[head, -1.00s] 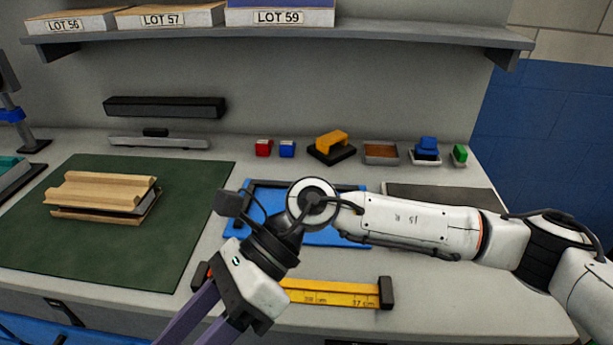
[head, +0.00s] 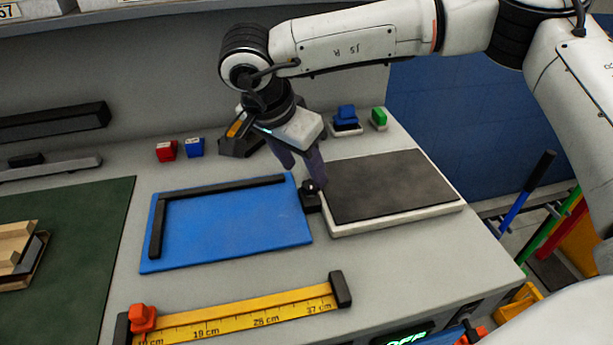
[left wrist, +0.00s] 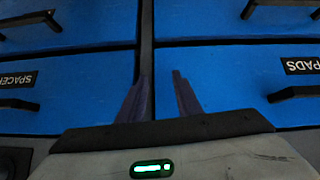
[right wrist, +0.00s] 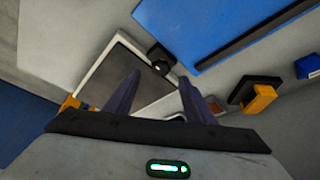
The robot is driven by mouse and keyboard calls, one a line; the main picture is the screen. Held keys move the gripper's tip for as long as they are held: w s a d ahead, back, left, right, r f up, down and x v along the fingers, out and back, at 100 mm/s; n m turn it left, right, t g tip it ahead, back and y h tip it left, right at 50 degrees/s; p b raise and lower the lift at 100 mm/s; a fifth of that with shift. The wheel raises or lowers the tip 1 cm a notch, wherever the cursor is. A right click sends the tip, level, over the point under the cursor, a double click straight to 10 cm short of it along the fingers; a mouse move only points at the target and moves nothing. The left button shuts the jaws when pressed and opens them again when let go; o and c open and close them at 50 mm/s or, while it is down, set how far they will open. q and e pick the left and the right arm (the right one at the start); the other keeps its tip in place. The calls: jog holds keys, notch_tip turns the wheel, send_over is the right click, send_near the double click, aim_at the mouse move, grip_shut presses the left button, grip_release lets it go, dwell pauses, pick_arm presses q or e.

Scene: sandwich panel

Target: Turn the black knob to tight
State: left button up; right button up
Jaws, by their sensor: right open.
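The small black knob (head: 310,196) sits on a dark block at the left edge of the white plate with the dark grey top (head: 390,188). In the right wrist view the knob (right wrist: 160,62) shows just beyond and between my fingertips. My right gripper (head: 306,176) points down over the knob with its fingers apart and nothing between them; I cannot tell whether a finger touches the knob. Its fingers also show in the right wrist view (right wrist: 160,78). My left gripper (left wrist: 155,82) is open and empty in front of blue drawers, outside the head view.
A blue board (head: 235,228) with a black L-shaped edge lies left of the knob. A yellow ruler (head: 250,312) lies in front. Red (head: 166,151) and blue (head: 195,147) blocks stand at the back. Blue drawers (left wrist: 70,85) fill the left wrist view.

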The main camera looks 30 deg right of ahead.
aim_at(310, 185)
jog(key=x, duration=0.5)
jog(key=c, duration=1.1)
